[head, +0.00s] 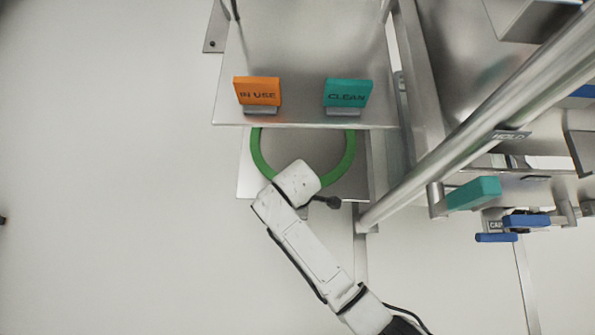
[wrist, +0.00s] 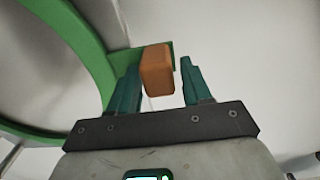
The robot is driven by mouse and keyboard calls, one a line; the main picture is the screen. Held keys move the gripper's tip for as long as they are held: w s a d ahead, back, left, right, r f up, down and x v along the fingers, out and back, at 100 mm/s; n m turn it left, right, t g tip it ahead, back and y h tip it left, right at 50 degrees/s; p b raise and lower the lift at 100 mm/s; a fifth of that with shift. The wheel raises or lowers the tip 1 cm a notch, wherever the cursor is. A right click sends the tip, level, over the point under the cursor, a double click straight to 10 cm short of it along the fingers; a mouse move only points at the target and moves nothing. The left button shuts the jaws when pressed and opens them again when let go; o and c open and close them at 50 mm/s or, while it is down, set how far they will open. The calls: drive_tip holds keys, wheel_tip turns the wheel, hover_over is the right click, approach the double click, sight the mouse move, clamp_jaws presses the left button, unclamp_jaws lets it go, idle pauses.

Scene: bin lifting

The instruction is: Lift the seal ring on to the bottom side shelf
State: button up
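The seal ring is a large green ring (head: 346,160) with an orange-brown block (wrist: 158,70) on its outer side. In the head view the ring shows over the bottom side shelf (head: 247,178), its upper part hidden under the upper shelf and its near part behind my arm. I cannot tell whether it rests on that shelf. In the wrist view the green ring (wrist: 84,40) fills the upper left. My gripper (wrist: 160,57) has its teal fingers apart on either side of the block, with a gap at the right finger. The head view hides my fingers.
A thick diagonal metal rail (head: 470,135) and frame with teal and blue tags stand to the right. The left side is open floor.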

drive_tip(key=shift+o, duration=1.2)
drive_tip(key=shift+r, duration=0.1)
wheel_tip(320, 180, up, 11)
drive_tip(key=p, duration=0.5)
drive_tip(key=shift+f, duration=0.2)
drive_tip(key=shift+s, duration=0.1)
